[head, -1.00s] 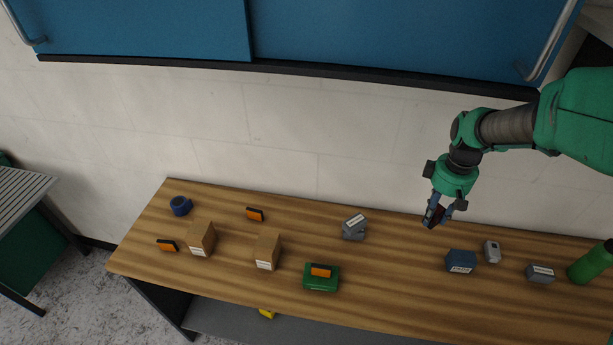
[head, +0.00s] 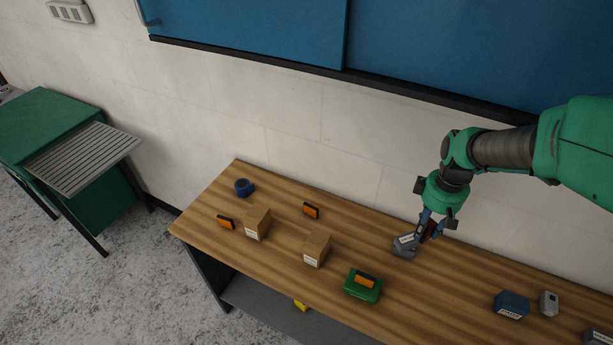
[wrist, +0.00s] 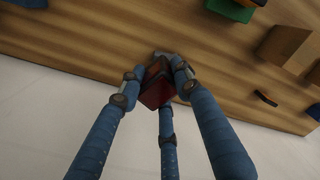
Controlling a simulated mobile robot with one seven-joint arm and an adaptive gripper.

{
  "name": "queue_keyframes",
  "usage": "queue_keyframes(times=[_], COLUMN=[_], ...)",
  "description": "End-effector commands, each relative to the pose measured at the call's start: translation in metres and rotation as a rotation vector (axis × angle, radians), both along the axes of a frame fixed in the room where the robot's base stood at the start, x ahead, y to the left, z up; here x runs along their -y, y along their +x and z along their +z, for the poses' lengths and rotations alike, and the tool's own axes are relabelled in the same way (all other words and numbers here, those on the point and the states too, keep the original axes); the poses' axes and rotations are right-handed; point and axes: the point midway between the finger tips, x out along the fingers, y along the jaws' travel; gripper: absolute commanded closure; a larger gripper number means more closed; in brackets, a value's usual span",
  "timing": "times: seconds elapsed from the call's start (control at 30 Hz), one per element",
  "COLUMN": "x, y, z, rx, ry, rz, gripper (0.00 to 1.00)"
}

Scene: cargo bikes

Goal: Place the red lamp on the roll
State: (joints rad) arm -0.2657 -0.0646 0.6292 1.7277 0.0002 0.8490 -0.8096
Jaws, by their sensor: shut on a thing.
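My gripper (head: 428,230) is shut on the red lamp (wrist: 157,86), a small red and dark block. In the head view the lamp is mostly hidden between the fingers and shows as a dark reddish patch (head: 430,230). The gripper points down near the back of the wooden bench, beside the grey boxes, which it partly overlaps in the picture. The roll (head: 244,187), a blue ring, lies on the bench's far left back corner, well left of my gripper. A bit of blue at the wrist view's right edge looks like the roll (wrist: 314,111).
Two cardboard boxes (head: 257,224) (head: 317,249), orange-black lamps (head: 226,222) (head: 311,210) and a green box (head: 360,291) with an orange lamp on top stand between. Grey boxes (head: 404,246) are close by. A dark blue box (head: 511,305) stands right. The wall is behind the bench.

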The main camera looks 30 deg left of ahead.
Motion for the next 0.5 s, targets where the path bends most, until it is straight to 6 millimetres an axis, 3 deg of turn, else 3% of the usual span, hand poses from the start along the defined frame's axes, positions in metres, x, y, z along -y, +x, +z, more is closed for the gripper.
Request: queue_keyframes(times=[0.5], x=[-0.100], y=[-0.008], z=[-0.003], rx=[0.000], ry=[0.000], rz=[0.109], gripper=[0.94])
